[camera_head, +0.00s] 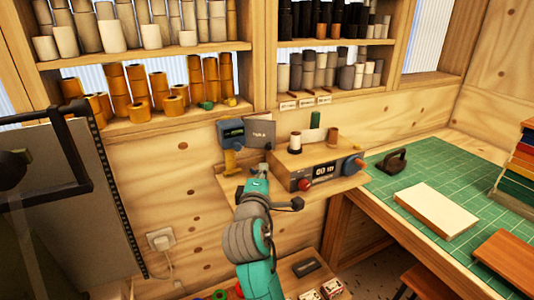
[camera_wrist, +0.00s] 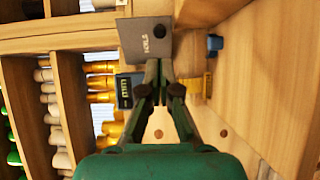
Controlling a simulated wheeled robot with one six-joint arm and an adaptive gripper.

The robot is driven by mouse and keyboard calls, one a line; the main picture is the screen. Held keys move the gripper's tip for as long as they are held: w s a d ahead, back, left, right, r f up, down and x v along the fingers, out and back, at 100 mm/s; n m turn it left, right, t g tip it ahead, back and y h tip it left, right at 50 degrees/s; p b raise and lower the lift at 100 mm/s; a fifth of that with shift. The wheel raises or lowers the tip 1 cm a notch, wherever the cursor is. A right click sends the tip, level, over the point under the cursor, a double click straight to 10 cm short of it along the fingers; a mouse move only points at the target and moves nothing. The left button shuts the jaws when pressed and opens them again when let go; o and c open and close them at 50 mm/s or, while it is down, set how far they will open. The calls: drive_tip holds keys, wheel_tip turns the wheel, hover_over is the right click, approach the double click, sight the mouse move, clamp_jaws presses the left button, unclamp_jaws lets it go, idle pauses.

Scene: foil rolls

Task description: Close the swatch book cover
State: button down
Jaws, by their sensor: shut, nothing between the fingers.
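The same panel (camera_wrist: 146,40) is just beyond my fingertips in the wrist view. My gripper (camera_head: 262,173) is in front of and below the panel in the head view. In the wrist view its fingers (camera_wrist: 160,68) are together and hold nothing. I cannot tell whether the fingertips touch the panel. The pages of the swatch book are not clearly visible.
A blue device on a yellow stand (camera_head: 231,132) is left of the panel. A wooden control box (camera_head: 318,165) with knobs and small rolls is right. A cream block (camera_head: 436,208) lies on the green mat (camera_head: 445,168). Shelves of foil rolls (camera_head: 130,88) are above.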

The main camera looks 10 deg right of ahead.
approach(276, 153)
drive_tip(key=w+r, duration=0.1)
drive_tip(key=w, duration=0.2)
drive_tip(key=w+a+r, duration=0.1)
drive_tip(key=w, duration=0.1)
drive_tip(key=shift+w+r, duration=0.35)
drive_tip(key=shift+d, duration=0.1)
drive_tip(key=shift+w+d, duration=0.25)
drive_tip(key=shift+d, duration=0.1)
drive_tip(key=shift+w+d, duration=0.55)
drive_tip(key=shift+w, duration=0.05)
drive_tip(key=shift+w+d, duration=0.35)
drive_tip(key=shift+w, duration=0.25)
drive_tip(key=shift+w+d, duration=0.4)
drive_tip(key=shift+w, duration=0.2)
